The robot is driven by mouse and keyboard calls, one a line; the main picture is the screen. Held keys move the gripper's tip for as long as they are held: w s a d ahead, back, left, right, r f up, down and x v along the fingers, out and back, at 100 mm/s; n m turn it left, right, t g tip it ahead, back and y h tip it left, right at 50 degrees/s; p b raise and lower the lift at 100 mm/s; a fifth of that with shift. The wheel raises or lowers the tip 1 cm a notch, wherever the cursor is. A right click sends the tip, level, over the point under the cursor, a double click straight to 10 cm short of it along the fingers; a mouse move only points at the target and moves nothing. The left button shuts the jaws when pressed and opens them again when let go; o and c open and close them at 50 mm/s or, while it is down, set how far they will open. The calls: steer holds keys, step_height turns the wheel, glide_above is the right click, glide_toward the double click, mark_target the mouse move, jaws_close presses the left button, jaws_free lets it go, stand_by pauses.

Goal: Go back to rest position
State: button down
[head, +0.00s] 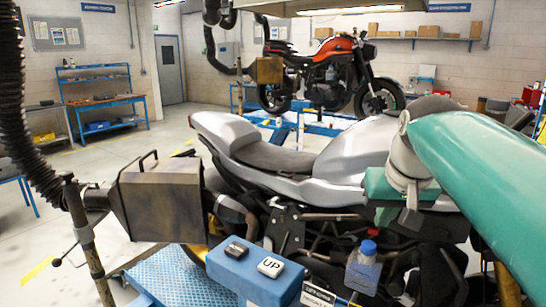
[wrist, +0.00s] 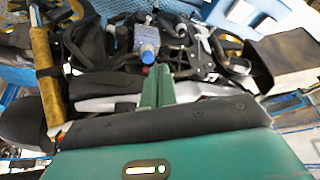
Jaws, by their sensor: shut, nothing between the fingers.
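My gripper (wrist: 157,88) shows in the wrist view with its two green fingers together and nothing between them. It points toward the silver-grey motorcycle, which stands on a blue lift in the head view (head: 330,165). In the head view my green arm comes in from the right and its wrist end is over the motorcycle's right part. The fingertips are hard to make out there. I cannot tell if they touch the motorcycle.
A boxy exhaust hood (head: 160,200) is at left. An orange motorcycle (head: 335,75) stands behind. Floor at left is open.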

steer(key=s+a+f, duration=0.2)
steer(key=s+f, duration=0.5)
steer(key=f, duration=0.1)
steer(key=s+a+f, duration=0.2)
steer(key=s+f, duration=0.6)
steer(key=shift+a+f+n+t, duration=0.3)
steer(key=shift+f, duration=0.1)
